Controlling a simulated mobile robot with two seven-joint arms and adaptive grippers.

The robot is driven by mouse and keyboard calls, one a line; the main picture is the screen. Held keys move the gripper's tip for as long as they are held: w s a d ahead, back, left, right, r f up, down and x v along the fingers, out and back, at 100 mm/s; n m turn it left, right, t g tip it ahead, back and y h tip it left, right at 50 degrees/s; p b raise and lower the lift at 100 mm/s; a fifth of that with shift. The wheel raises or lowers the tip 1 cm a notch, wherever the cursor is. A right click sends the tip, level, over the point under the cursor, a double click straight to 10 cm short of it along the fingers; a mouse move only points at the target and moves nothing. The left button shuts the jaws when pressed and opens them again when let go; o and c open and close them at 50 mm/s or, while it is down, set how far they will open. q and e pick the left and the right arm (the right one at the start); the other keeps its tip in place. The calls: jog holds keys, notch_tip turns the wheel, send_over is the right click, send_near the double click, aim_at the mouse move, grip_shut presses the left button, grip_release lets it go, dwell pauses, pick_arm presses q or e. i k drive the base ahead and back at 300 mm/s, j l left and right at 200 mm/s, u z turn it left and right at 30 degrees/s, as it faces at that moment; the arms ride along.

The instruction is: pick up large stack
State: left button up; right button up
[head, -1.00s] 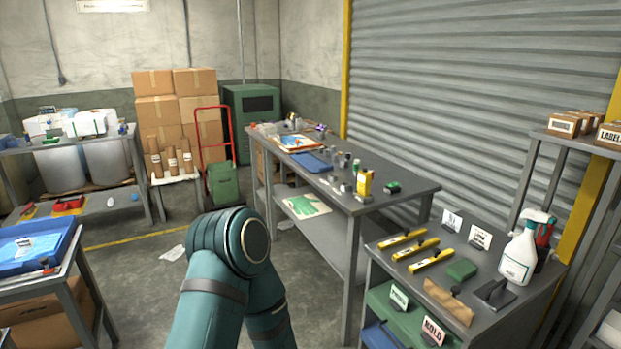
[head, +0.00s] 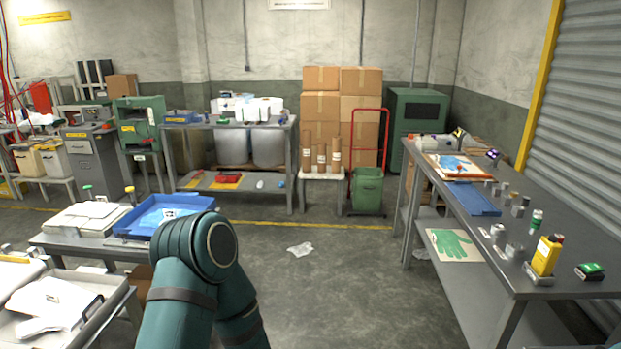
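No thing in view is marked as the large stack, and I cannot tell which one it is. A white layered stack (head: 88,217) lies on the left table, beside a blue tray (head: 150,222). More white sheets or film (head: 50,300) lie in a grey tray at the lower left. A tall stack of cardboard boxes (head: 340,105) stands by the back wall. A teal link of my own arm fills the lower middle and hides part of the left table. Neither gripper is in view.
A long grey workbench (head: 530,262) stands on the right, with a blue tray (head: 470,199) and small bottles. A green bin with a red cart frame (head: 367,188) stands at the back. The middle floor is open, with a crumpled white scrap (head: 300,248).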

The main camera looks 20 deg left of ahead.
aim_at(53, 304)
jog(key=i+j+u, duration=0.1)
jog(key=i+u, duration=1.3)
jog(key=i, duration=0.3)
jog(key=i+l+u, duration=0.1)
jog(key=i+u, duration=0.25)
jog(key=i, duration=0.3)
jog(key=i+u, duration=0.15)
jog(key=u, duration=0.3)
jog(key=i+u, duration=0.15)
jog(key=u, duration=0.3)
jog(key=i+u, duration=0.1)
jog(key=u, duration=0.35)
jog(key=i+u, duration=0.4)
